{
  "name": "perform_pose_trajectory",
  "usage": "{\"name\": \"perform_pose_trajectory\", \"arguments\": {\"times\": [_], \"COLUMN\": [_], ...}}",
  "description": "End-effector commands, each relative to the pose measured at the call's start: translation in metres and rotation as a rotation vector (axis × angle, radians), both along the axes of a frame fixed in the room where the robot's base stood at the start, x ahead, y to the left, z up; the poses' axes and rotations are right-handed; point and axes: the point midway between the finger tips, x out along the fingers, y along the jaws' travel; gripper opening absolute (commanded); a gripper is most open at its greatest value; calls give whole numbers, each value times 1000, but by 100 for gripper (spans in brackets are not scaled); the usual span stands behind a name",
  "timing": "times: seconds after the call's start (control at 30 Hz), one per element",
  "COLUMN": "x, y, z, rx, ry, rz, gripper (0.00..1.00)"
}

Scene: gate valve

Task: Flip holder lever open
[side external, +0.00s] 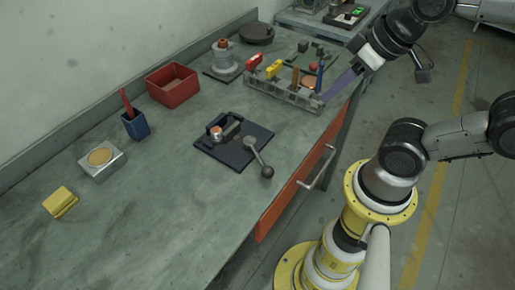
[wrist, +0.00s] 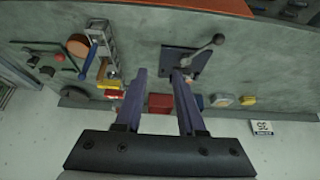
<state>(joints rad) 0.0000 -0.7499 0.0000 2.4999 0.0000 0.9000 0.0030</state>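The holder is a dark square plate (side external: 225,150) with a black clamp block (side external: 222,126) around a small copper-coloured round part (side external: 215,132). Its grey lever (side external: 257,155) ends in a dark ball knob (side external: 267,172) and leans out past the plate toward the table's front edge. In the wrist view the plate (wrist: 176,62) and lever (wrist: 203,51) show just beyond the right finger. My gripper (side external: 323,99) has purple fingers and is near the tool rack, right of and apart from the holder. In the wrist view my gripper (wrist: 159,72) is open, with nothing between its fingers.
A grey tool rack (side external: 283,93) with coloured items stands close to my gripper. A red bin (side external: 172,86), a blue cup (side external: 135,125), a metal block (side external: 103,162) and a yellow block (side external: 60,202) stand left of the holder. The table front is clear.

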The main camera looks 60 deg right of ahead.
Motion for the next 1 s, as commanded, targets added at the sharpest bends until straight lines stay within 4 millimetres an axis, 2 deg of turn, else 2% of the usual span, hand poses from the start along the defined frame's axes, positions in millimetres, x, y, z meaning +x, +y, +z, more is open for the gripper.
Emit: {"name": "perform_pose_trajectory", "arguments": {"times": [0.03,0.2,0.37,0.6,0.8,1.0], "x": [0,-6,-2,27,58,72], "y": [0,8,28,38,24,1], "z": [0,1,-5,-20,-39,-62], "rx": [4,100,317,601,790,882], "ry": [1,39,232,576,810,914], "rz": [-8,-113,-374,-832,-1147,-1296], "gripper": [28,0,0,0,0,0]}}
